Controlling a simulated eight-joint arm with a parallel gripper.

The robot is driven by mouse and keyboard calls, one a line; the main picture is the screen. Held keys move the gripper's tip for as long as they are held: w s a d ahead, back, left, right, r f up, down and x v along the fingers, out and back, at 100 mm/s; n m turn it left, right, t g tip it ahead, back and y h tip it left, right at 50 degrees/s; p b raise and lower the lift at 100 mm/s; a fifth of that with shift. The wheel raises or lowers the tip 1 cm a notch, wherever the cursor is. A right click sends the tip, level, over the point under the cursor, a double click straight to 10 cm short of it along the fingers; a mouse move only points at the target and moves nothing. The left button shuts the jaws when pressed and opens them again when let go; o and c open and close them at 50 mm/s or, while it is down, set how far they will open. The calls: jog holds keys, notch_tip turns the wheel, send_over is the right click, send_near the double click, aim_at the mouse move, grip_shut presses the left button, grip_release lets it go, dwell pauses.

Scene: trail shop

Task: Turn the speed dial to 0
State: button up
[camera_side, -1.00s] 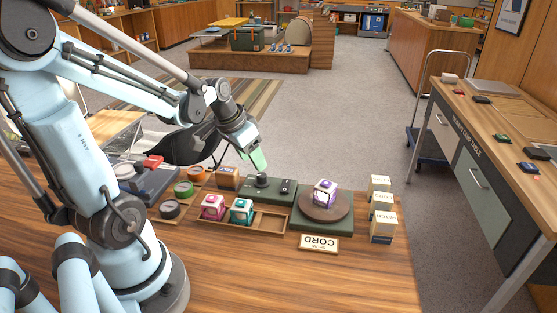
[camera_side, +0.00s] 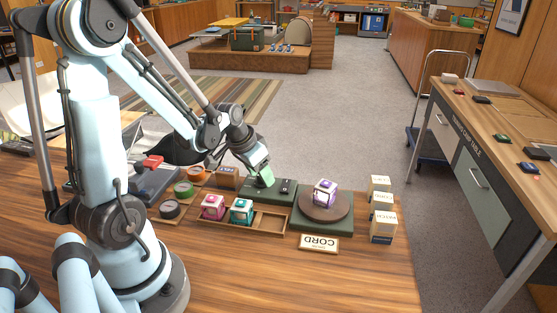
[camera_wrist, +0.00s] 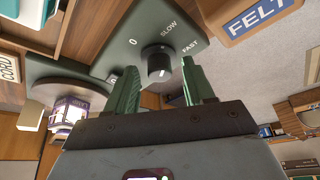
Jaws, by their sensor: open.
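The speed dial is a black round knob (camera_wrist: 157,60) on a dark green panel (camera_wrist: 122,52) marked 0, SLOW and FAST in the wrist view. A small pale mark shows on the knob; I cannot tell which label it points at. My gripper (camera_wrist: 162,80) has its two green fingers apart, one on either side of the knob. I cannot tell whether they touch it. In the side view my gripper (camera_side: 264,178) is low over the green base (camera_side: 277,197) and hides the dial.
A turntable (camera_side: 321,208) carrying a purple-and-white cube lantern (camera_side: 325,190) stands right of the dial. A wooden tray (camera_side: 267,222) with pink and teal cubes lies in front. A FELT block (camera_wrist: 260,18) is close by. Stacked boxes (camera_side: 382,220) stand at right.

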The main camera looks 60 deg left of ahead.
jog(key=shift+c, duration=0.5)
grip_shut()
jog(key=shift+n, duration=0.3)
jog(key=n+y, duration=0.1)
jog(key=n, duration=0.1)
jog(key=n+g+y, duration=0.1)
jog(key=n, duration=0.2)
jog(key=shift+w+d, duration=0.1)
jog(key=shift+d, duration=0.05)
jog(key=n+g, duration=0.1)
jog(key=n, duration=0.2)
jog(key=n+y, duration=0.1)
jog(key=n, duration=0.2)
jog(key=shift+g, duration=0.4)
jog(key=shift+n, duration=0.3)
